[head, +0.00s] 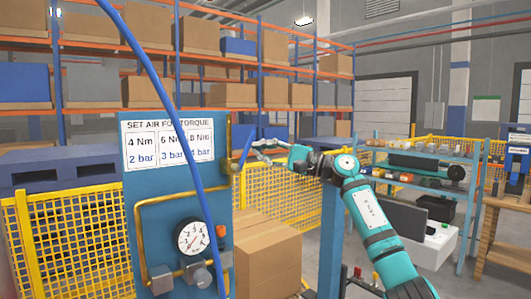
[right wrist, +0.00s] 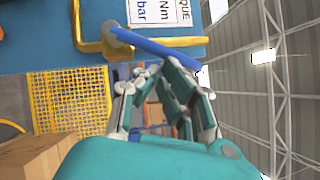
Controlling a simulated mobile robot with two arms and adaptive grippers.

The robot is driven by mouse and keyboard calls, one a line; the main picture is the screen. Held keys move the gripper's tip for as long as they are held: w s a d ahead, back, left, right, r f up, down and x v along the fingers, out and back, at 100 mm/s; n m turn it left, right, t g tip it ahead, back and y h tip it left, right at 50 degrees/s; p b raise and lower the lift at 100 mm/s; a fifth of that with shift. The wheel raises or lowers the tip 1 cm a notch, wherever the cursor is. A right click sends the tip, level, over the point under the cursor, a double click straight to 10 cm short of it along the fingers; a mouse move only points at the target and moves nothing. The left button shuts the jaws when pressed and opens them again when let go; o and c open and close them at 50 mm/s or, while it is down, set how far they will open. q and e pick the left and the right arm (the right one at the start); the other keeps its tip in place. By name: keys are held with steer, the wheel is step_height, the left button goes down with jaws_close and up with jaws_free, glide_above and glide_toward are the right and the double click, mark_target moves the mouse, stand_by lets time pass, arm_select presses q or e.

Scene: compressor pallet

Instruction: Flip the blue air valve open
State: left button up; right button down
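The blue air valve lever (head: 246,147) stands tilted upward at the right edge of the blue panel, on a brass pipe. In the right wrist view the lever (right wrist: 155,50) runs slantwise from its round pivot, just beyond the fingertips. My right gripper (head: 258,149) is beside the lever, on its right. Its fingers (right wrist: 158,70) look parted by a narrow gap, with nothing held between them. Whether a fingertip touches the lever cannot be told. My left gripper is not in view.
The blue panel (head: 160,215) carries a torque chart (head: 168,146), a pressure gauge (head: 194,235) and brass pipes. A blue hose (head: 184,130) hangs across its front. Cardboard boxes (head: 268,262) stand low below the gripper. Yellow mesh fencing (head: 85,240) and shelves are behind.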

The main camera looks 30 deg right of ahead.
steer(key=shift+s+a+r+n+g+h+p, duration=0.1)
steer(key=shift+a+r+n+g+h+p, duration=0.1)
steer(key=shift+a+r+n+g+p, duration=0.35)
steer(key=shift+w+a+r+n+g+h+p, duration=0.1)
steer(key=shift+a+n+g+h+p, duration=0.1)
steer(key=shift+n+p, duration=0.5)
steer(key=shift+s+a+r+n+g+h+p, duration=0.1)
steer(key=shift+a+r+n+g+h+p, duration=0.1)
steer(key=shift+a+r+n+g+p, duration=0.4)
steer(key=shift+d+f+n, duration=0.15)
steer(key=shift+f+n, duration=0.1)
steer(key=shift+f, duration=0.05)
